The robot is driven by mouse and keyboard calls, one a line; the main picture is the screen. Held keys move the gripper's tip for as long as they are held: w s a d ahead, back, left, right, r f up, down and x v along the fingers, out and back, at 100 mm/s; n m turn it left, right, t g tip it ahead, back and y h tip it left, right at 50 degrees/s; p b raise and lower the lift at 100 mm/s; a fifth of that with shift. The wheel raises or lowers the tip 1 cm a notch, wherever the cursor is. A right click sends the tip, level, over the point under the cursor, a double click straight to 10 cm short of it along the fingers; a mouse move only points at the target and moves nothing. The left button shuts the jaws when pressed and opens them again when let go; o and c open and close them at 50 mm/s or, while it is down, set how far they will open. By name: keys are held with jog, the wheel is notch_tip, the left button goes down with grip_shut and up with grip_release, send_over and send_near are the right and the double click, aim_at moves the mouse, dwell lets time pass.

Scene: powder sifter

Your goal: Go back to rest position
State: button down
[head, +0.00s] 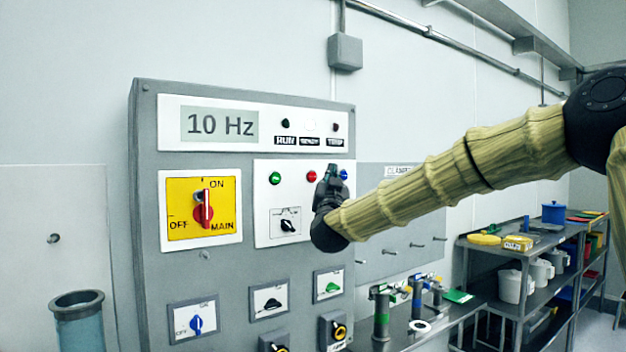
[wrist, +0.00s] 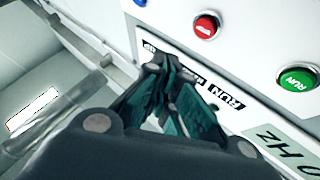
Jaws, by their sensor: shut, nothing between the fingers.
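My gripper (head: 330,178) is in front of the upper right part of a grey control panel (head: 240,270), close to the blue button (head: 344,174). In the wrist view my gripper (wrist: 158,68) has its dark green fingertips together and holds nothing. The red button (wrist: 206,25) and the green RUN button (wrist: 298,78) show beyond the fingers. My arm reaches in from the right with a tan ribbed sleeve. I cannot tell whether the fingertips touch the panel.
The panel carries a "10 Hz" display (head: 220,125), a red main switch (head: 203,208) turned to ON, and several smaller knobs below. A metal shelf (head: 500,250) with containers stands at the right. A blue-grey cylinder (head: 80,325) stands at lower left.

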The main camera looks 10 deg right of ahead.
dwell(0.3)
jog(key=w+a+f+n+g+y, duration=0.1)
jog(key=a+f+n+g+y, duration=0.15)
jog(key=f, duration=1.25)
jog(key=a+f+n+g+y, duration=0.1)
jog(key=a+f+n+y, duration=0.15)
jog(key=f, duration=1.25)
jog(key=s+a+f+g+y+b, duration=0.1)
jog(key=s+a+f+g, duration=0.35)
jog(key=f, duration=1.15)
jog(key=s+d+f+g+y+b, duration=0.1)
jog(key=s+f, duration=0.6)
jog(key=f, duration=0.8)
jog(key=s+d+f+n+g, duration=0.1)
jog(key=s+f+g, duration=0.6)
jog(key=s+f, duration=1.65)
jog(key=s+d+f+g+b, duration=0.1)
jog(key=s+f+g, duration=0.2)
jog(key=s, duration=1)
jog(key=s+d+f+g, duration=0.2)
jog(key=s+f+g, duration=0.1)
jog(key=s, duration=1.1)
jog(key=shift+s+f+b, duration=0.15)
jog(key=shift+f+b, duration=0.2)
jog(key=shift+f, duration=0.45)
